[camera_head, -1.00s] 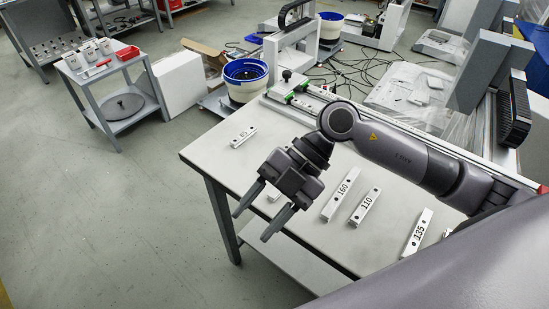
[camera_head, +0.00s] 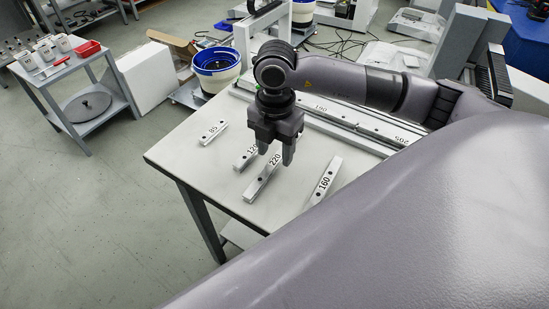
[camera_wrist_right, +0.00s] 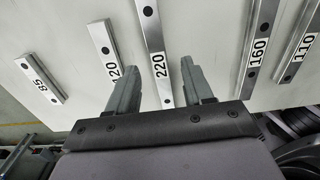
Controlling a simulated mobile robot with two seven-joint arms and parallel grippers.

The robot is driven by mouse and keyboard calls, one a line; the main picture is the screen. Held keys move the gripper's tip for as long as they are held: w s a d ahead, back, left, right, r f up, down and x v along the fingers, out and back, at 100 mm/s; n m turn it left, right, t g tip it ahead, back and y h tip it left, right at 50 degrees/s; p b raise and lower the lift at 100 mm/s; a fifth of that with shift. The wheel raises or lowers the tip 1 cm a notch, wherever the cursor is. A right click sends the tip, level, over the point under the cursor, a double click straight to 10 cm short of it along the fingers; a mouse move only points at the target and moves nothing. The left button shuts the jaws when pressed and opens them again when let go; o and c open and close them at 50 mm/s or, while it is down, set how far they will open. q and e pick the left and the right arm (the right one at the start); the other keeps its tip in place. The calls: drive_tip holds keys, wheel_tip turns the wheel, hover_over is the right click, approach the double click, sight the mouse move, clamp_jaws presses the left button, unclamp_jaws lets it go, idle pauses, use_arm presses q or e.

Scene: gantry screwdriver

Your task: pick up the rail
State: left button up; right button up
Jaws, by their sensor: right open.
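Several pale metal rails with printed numbers lie apart on the white table. Rail 220 (camera_head: 258,187) lies below my right gripper (camera_head: 275,157), which points down over it. In the right wrist view, rail 220 (camera_wrist_right: 152,35) runs between the two spread fingers of my right gripper (camera_wrist_right: 158,67), which is open and empty. Rail 120 (camera_head: 242,162) is just left of rail 220, partly hidden by a finger in the wrist view. Rail 85 (camera_head: 213,132) is farther left and rail 160 (camera_head: 322,184) is to the right. My left gripper is out of view.
The white table (camera_head: 180,150) has bare space at its left edge. Long rails marked 190 and 205 (camera_head: 385,137) lie along its back side, beneath my arm. A blue-rimmed bowl (camera_head: 217,68) stands behind the table.

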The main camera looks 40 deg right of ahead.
drive_tip(key=shift+f, duration=0.95)
drive_tip(key=shift+c, duration=0.3)
clamp_jaws()
drive_tip(key=shift+r, duration=0.1)
